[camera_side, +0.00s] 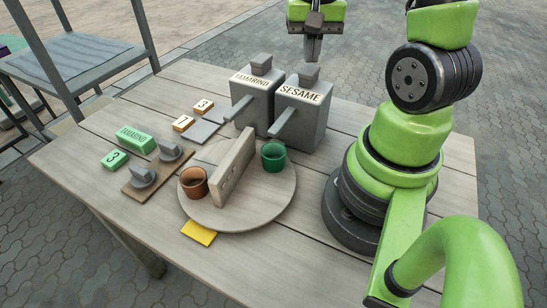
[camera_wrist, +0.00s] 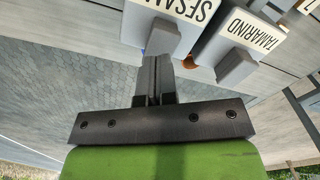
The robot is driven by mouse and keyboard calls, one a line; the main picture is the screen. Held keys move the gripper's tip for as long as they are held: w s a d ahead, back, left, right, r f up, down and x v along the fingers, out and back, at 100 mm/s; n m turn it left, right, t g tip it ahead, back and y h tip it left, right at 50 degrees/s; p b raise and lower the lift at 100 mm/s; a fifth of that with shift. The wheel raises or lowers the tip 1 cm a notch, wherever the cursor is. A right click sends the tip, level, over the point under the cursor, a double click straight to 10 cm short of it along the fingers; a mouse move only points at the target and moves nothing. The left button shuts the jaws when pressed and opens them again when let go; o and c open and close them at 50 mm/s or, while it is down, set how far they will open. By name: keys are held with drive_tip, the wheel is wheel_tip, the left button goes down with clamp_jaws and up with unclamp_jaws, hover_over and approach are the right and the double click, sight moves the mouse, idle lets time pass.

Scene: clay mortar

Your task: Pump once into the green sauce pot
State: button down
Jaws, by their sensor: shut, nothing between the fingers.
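The green pot (camera_side: 273,157) stands upright on a round wooden board (camera_side: 250,220), right of an upright divider (camera_side: 233,168). A brown pot (camera_side: 194,182) stands left of the divider. Behind them are two grey dispensers, TAMARIND (camera_side: 252,100) and SESAME (camera_side: 302,118), each with a block on top and a sloping spout. The SESAME spout end is nearest the green pot. My gripper (camera_side: 313,50) is shut and empty, above and behind the SESAME dispenser, apart from it. In the wrist view, my fingers (camera_wrist: 154,70) are closed below the SESAME block (camera_wrist: 151,30); the TAMARIND block (camera_wrist: 237,66) is right.
A green TAMARIND sign (camera_side: 136,140) and green 3 tile (camera_side: 114,158) lie at left beside a wooden strip (camera_side: 133,189) with two grey knobs. Orange-edged tiles 1 (camera_side: 183,123) and 3 (camera_side: 203,106) lie behind. A yellow tile (camera_side: 199,233) lies in front.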

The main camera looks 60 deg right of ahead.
sight(310, 69)
drive_tip(key=shift+f, duration=0.35)
drive_tip(key=shift+f, duration=0.1)
drive_tip(key=shift+f, duration=1.1)
idle(0.4)
drive_tip(key=shift+r, duration=1.9)
